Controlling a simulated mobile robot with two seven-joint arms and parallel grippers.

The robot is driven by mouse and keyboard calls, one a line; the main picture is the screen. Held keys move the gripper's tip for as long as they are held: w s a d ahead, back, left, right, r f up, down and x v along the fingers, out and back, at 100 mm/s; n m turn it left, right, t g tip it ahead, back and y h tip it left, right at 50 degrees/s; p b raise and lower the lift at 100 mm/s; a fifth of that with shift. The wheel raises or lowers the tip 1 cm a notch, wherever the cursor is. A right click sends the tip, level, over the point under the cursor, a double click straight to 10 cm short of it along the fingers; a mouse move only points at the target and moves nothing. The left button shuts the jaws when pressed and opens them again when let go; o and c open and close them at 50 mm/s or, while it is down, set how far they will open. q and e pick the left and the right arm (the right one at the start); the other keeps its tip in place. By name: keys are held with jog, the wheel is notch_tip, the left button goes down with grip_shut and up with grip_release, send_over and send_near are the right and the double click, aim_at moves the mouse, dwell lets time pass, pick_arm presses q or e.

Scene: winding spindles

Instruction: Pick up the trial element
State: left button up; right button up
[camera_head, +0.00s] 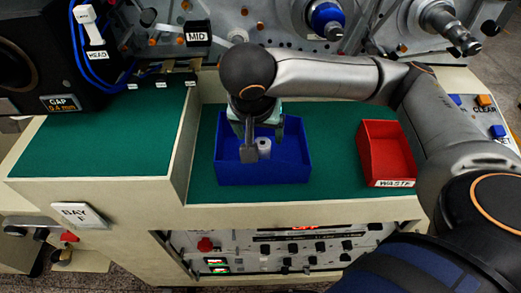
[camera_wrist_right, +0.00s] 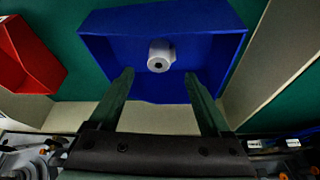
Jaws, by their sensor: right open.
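The likely trial element is a small white cylinder with a dark hole in its end (camera_head: 264,148), inside the blue tray (camera_head: 290,172). In the right wrist view the cylinder (camera_wrist_right: 160,56) lies beyond the gap between the fingertips, against the blue tray floor (camera_wrist_right: 115,50). My right gripper (camera_head: 262,140) is over the tray, pointing down, close to the cylinder. In the right wrist view my right gripper (camera_wrist_right: 160,82) is open, with nothing between its fingers. In the head view the hand partly hides the tray's back. My left gripper is not in view.
A red bin labelled WASTE (camera_head: 388,155) stands right of the blue tray on the green mat (camera_head: 335,150). A raised green-topped block (camera_head: 100,140) is at left. Machine spindles (camera_head: 327,20) stand behind. Green mat is free between tray and bin.

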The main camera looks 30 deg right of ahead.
aim_at(262, 144)
jog(key=b+x, duration=0.1)
jog(key=x, duration=0.2)
jog(key=shift+w+d+f, duration=0.1)
jog(key=shift+f, duration=0.25)
jog(key=shift+x, duration=2.7)
jog(key=shift+d, duration=0.1)
jog(key=shift+c, duration=0.2)
grip_shut()
